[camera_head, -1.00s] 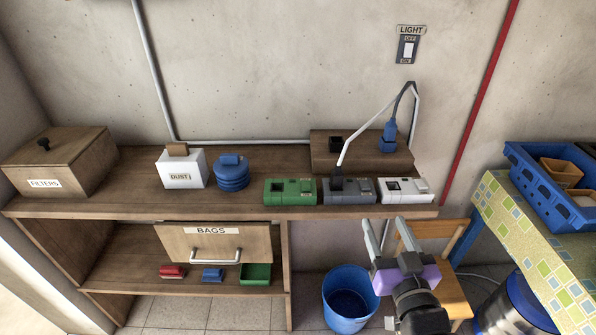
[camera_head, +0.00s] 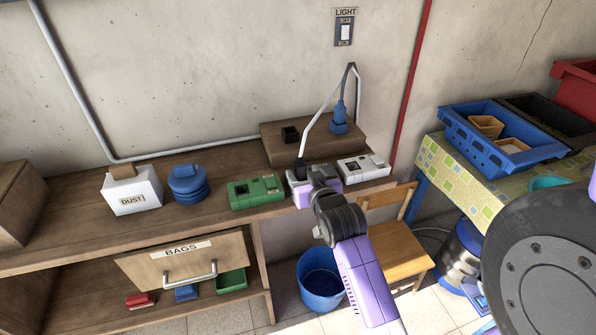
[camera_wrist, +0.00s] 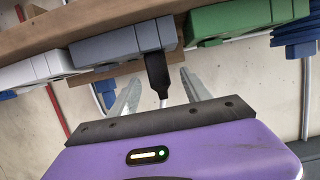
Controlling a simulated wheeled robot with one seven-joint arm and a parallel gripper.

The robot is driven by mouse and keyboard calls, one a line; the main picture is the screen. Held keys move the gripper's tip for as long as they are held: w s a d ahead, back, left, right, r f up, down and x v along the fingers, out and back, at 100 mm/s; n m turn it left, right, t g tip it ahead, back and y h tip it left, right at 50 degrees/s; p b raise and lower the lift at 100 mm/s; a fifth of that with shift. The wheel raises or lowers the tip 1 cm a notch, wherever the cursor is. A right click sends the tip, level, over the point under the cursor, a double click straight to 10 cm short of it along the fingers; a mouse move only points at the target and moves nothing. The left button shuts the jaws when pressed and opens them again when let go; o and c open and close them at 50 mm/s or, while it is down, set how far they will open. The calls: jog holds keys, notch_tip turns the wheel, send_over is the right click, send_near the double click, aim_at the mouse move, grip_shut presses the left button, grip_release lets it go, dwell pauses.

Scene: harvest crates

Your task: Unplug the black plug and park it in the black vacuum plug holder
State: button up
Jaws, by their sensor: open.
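The black plug (camera_head: 299,172) stands in the grey socket box (camera_wrist: 105,47) on the shelf top. A pale cord rises from it in the head view. My gripper (camera_wrist: 158,78) is open, one finger on each side of the plug, with visible gaps. In the head view my gripper (camera_head: 308,176) is at the grey box and partly hides it. A small black square holder (camera_head: 290,135) sits on the wooden block (camera_head: 315,152) behind; nothing shows in it.
The green box (camera_head: 256,193) and white box (camera_head: 363,167) flank the grey one closely. A blue plug (camera_head: 339,120) stands on the wooden block. The pale cord arches above the block. A blue bucket (camera_head: 322,285) and wooden chair (camera_head: 393,255) are below.

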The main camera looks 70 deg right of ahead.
aim_at(302, 171)
jog(key=shift+p+x, duration=0.45)
jog(key=shift+x, duration=1.8)
jog(key=shift+s+f, duration=0.1)
grip_shut()
